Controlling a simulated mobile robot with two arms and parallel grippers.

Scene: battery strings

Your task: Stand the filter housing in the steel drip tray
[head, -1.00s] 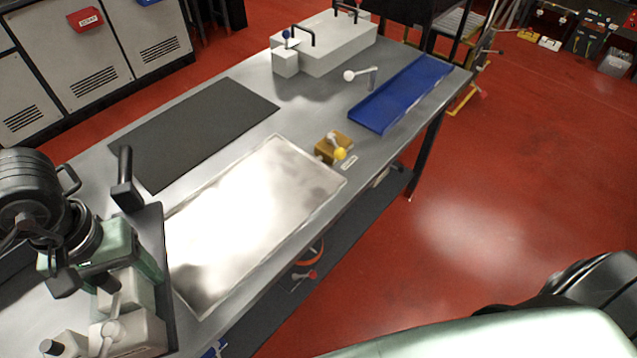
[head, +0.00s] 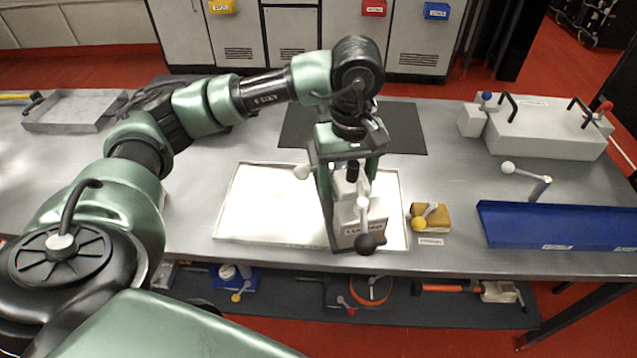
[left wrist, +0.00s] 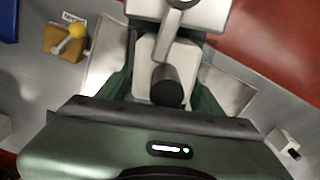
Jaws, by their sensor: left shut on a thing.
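A pale grey block-shaped housing with a label on its front (head: 362,228), a black cap and ball-ended levers is held in my left gripper (head: 348,180). The gripper's green fingers are shut on its sides, and it looks upright. It also shows in the left wrist view (left wrist: 152,50) between the fingers. A shallow, shiny steel tray (head: 270,205) lies on the bench behind and below it. The housing overlaps the tray's right part and front rim; I cannot tell whether its base touches the tray. My right gripper is not in view.
A tan block with a yellow-knobbed lever (head: 430,214) sits close to the tray's right side. A blue tray (head: 560,225) and a white box with handles (head: 545,135) are farther right. A dark mat (head: 405,125) lies behind. A grey walled tray (head: 75,112) is at back left.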

